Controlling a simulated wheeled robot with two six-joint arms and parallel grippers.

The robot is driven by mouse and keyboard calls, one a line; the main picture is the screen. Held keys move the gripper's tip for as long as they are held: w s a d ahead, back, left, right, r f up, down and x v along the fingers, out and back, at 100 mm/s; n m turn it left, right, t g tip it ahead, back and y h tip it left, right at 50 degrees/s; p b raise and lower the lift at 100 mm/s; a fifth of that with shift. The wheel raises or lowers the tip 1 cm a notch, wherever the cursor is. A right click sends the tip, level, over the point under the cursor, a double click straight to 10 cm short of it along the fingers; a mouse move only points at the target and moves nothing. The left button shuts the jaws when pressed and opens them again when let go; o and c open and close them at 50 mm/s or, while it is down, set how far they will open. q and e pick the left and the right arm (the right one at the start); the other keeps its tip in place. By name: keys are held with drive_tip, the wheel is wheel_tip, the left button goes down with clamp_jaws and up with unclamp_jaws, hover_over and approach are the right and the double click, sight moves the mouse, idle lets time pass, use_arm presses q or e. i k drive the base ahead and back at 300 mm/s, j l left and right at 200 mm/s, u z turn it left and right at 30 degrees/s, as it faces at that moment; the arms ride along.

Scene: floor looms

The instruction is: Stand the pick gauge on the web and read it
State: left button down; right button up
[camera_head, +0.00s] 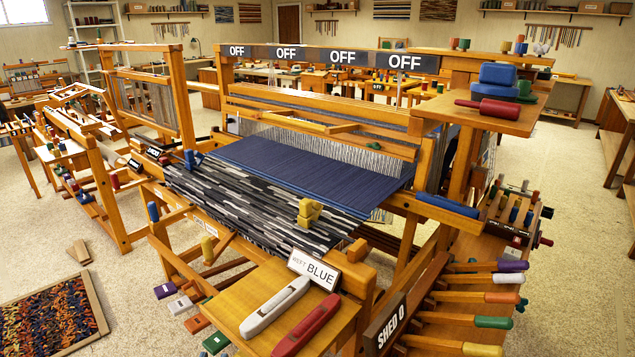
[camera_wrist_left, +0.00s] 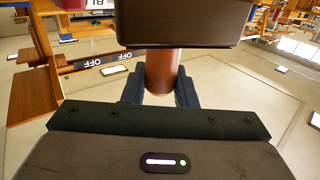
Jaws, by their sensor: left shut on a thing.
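In the left wrist view my left gripper (camera_wrist_left: 160,86) is shut on a reddish-brown round handle (camera_wrist_left: 162,72). A wide dark-brown block (camera_wrist_left: 180,22) sits at the far end of this handle; I cannot tell whether it is the pick gauge. In the head view the web lies on the loom, plain blue cloth (camera_head: 300,170) behind and grey, black and white stripes (camera_head: 235,200) in front. A small yellow stepped piece (camera_head: 310,212) rests on the striped part. No reading can be seen. Neither gripper shows in the head view.
A sign reading WEFT BLUE (camera_head: 313,269) stands before the web, behind a grey shuttle (camera_head: 275,307) and a red one (camera_head: 308,325). Coloured-handled levers (camera_head: 490,295) and a SHED 0 sign (camera_head: 384,325) are at right. Four-fold OFF panels (camera_head: 320,57) span the loom top.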

sight(266, 189)
drive_tip(key=i+j, duration=0.1)
drive_tip(key=j, duration=0.25)
drive_tip(key=i+j, duration=0.15)
drive_tip(key=j, duration=0.2)
drive_tip(key=i+j, duration=0.1)
drive_tip(key=j, duration=0.25)
drive_tip(key=i+j, duration=0.1)
drive_tip(key=j, duration=0.25)
drive_tip(key=i+j+z, duration=0.25)
drive_tip(key=j, duration=0.3)
drive_tip(key=j+z, duration=0.25)
drive_tip(key=j, duration=0.3)
drive_tip(key=j+z, duration=0.2)
drive_tip(key=j, duration=0.4)
drive_tip(key=z, duration=1)
